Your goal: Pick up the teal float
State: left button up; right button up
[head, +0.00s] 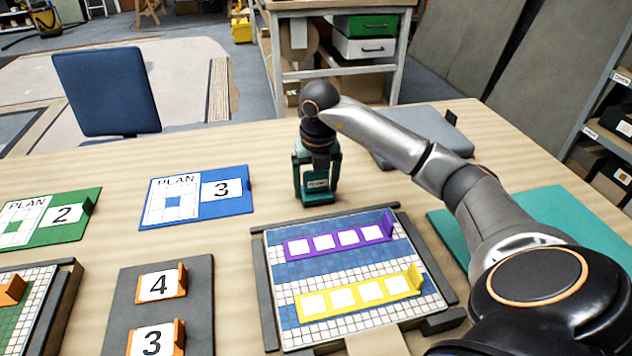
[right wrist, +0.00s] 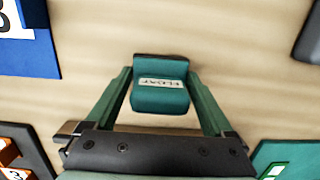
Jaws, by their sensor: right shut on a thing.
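The teal float (head: 318,197) is a small block with a pale label reading FLOAT. It is at the middle of the table, just behind the mosaic panel. My right gripper (head: 317,180) points down over it, with one finger on each side, shut on it. In the right wrist view the float (right wrist: 160,99) sits between the two green fingers. Whether its underside touches the table is hard to tell. My left gripper is not in view.
A mosaic panel in a dark frame (head: 262,290) holds a purple strip (head: 340,240) and a yellow strip (head: 358,294). A blue plan board (head: 235,204) lies left of the float. A grey case (head: 425,140) and teal mat (head: 560,215) are to the right.

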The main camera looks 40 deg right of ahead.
jog(key=shift+r, duration=0.7)
jog(key=s+a+r, duration=0.2)
jog(key=s+r, duration=0.9)
jog(key=s, duration=0.2)
jog(key=shift+s+a+r, duration=0.3)
jog(key=shift+s, duration=0.1)
jog(key=o, duration=1)
jog(key=shift+c, duration=0.2)
jog(key=c, duration=0.6)
jog(key=shift+c, duration=0.2)
